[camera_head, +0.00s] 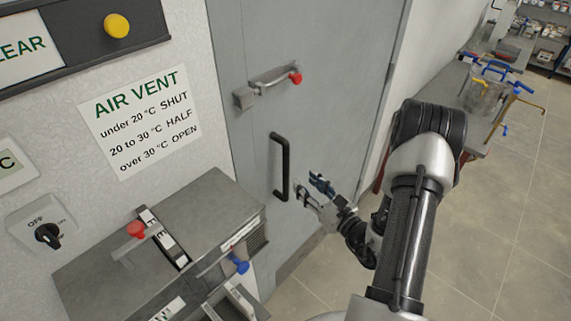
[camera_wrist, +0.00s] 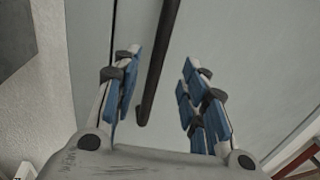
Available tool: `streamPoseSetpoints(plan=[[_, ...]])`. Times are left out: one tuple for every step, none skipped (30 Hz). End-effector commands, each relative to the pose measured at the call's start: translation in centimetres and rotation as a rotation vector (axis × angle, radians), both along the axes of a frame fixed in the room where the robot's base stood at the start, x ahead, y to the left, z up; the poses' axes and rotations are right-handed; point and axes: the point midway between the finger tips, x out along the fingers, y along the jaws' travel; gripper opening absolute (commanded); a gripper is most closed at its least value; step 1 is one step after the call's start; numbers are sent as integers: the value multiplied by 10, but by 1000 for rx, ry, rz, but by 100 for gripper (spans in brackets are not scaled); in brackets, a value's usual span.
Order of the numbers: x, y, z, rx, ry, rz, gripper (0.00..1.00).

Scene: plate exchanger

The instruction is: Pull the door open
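The grey door (camera_head: 310,140) stands in the wall ahead and looks closed. Its black vertical bar handle (camera_head: 284,168) is on the left part of the door. A metal latch bar with a red knob (camera_head: 295,78) sits higher on the door. My gripper (camera_head: 309,192) is open and empty, just right of the handle's lower part. In the wrist view the black handle (camera_wrist: 158,65) runs down between the two blue-padded fingers (camera_wrist: 160,95), apart from both. Whether the handle is within the fingers' reach in depth, I cannot tell.
A grey vent box (camera_head: 210,212) with red and blue knobs juts out left of the door. A rotary switch (camera_head: 47,234) and an air vent sign (camera_head: 140,120) are on the wall. A bench with a clear vessel (camera_head: 486,95) stands right. Floor between is clear.

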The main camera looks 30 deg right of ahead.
Motion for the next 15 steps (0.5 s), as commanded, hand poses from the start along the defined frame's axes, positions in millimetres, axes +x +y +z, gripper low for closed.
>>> streamPoseSetpoints(plan=[[12, 4, 0, -4, -2, 6, 40], [19, 5, 0, -4, -2, 6, 40], [27, 6, 1, -3, -2, 6, 40], [34, 7, 0, -4, -3, 6, 40], [41, 8, 0, -4, -3, 6, 40], [49, 9, 0, -4, -3, 5, 40], [55, 10, 1, -3, -2, 5, 40], [61, 11, 0, -3, -2, 4, 40], [69, 12, 0, -4, -3, 4, 40], [74, 13, 0, -4, -2, 4, 40], [78, 13, 0, -2, -1, 4, 40], [85, 14, 0, -3, -2, 3, 40], [89, 14, 0, -3, -1, 2, 40], [92, 15, 0, -3, 0, 2, 40], [96, 15, 0, -2, 0, 2, 40]])
